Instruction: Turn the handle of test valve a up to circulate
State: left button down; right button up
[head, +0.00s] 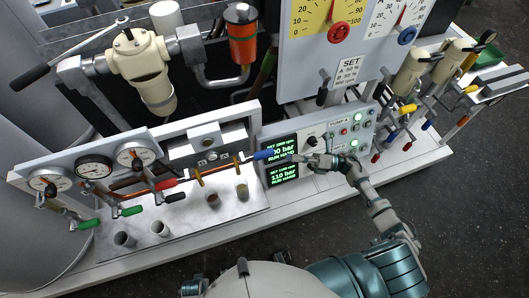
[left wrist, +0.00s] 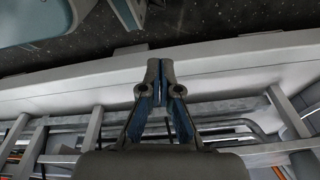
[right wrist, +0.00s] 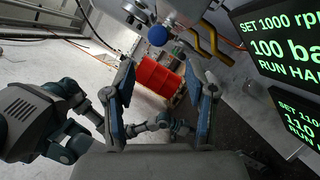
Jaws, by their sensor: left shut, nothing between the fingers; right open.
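A lever with a blue grip (head: 268,154) points right from the light panel in the head view, beside the green-text displays. Its rounded blue end (right wrist: 157,36) shows in the right wrist view, ahead of the fingers. I cannot read a label that names test valve a. My right gripper (head: 298,158) is open, just right of the blue grip; in the right wrist view its fingers (right wrist: 160,72) stand apart with nothing held. I cannot tell whether it touches the grip. My left gripper (left wrist: 160,66) is shut and empty in the left wrist view, above a pale ledge.
A red-handled lever (head: 174,197) and a green-handled lever (head: 131,211) stand left of the blue one, below round gauges (head: 94,168). The control panel (head: 322,143) with buttons is close to my right gripper. Open cups (head: 160,229) stand on the bench. Dark floor (head: 450,215) is clear at right.

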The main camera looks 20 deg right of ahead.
aim_at(264, 154)
jog(key=p+x, duration=0.1)
jog(key=x, duration=1)
jog(key=shift+w+a+p, duration=0.1)
jog(key=shift+a+p, duration=0.1)
jog(key=shift+p, duration=0.2)
pick_arm(q)
jog(key=s+f, duration=0.3)
jog(key=f, duration=0.1)
jog(key=shift+s+a, duration=0.3)
jog(key=shift+a, duration=0.05)
jog(key=shift+r, duration=0.1)
pick_arm(e)
jog(key=shift+d, duration=0.1)
grip_shut()
